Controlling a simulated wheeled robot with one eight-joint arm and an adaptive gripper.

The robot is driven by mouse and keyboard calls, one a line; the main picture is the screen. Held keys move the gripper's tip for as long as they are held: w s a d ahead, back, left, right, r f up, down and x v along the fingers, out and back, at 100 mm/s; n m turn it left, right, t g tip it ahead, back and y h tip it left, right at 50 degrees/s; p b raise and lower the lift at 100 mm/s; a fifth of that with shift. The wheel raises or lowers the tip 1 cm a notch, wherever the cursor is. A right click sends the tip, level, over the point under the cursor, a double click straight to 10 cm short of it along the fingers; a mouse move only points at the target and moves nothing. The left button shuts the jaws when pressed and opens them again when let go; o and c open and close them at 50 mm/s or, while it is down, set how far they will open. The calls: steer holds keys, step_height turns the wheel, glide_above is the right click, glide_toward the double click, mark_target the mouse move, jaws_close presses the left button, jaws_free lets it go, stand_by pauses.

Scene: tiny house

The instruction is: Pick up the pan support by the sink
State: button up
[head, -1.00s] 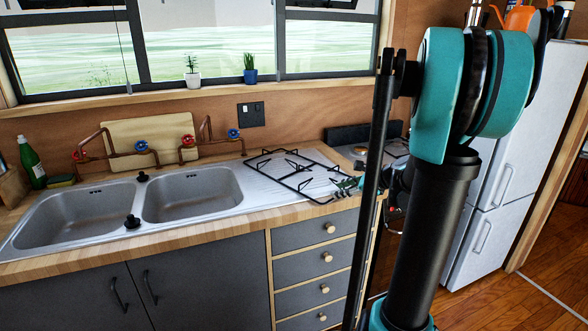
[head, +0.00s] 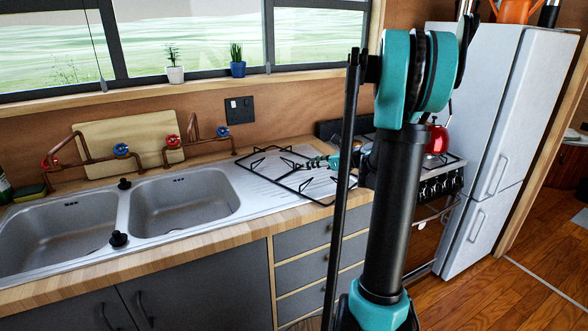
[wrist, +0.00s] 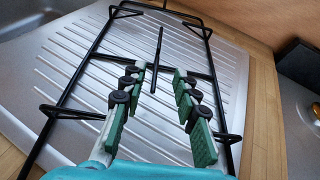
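The pan support (head: 283,184) is a black wire frame with inward prongs. It lies on the ribbed steel drainboard just right of the sink (head: 185,199). My gripper (head: 318,162) is over its right part in the head view, partly behind my arm. In the wrist view my gripper (wrist: 159,72) is open, its green-padded fingers apart. The pan support (wrist: 85,58) spreads below and around the fingers. I cannot tell whether the fingers touch the frame.
Copper pipe taps (head: 121,151) and a wooden board stand behind the sink. A stove with a red kettle (head: 437,140) is to the right, then a white fridge (head: 490,120). Two small potted plants sit on the window sill. A wooden counter edge runs along the front.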

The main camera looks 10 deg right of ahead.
mark_target(293, 168)
steer(key=x, duration=0.5)
steer(key=shift+w+a, duration=0.1)
steer(key=shift+a, duration=0.05)
steer(key=shift+x, duration=2.6)
steer(key=shift+a, duration=0.15)
steer(key=shift+c, duration=0.6)
jaws_close()
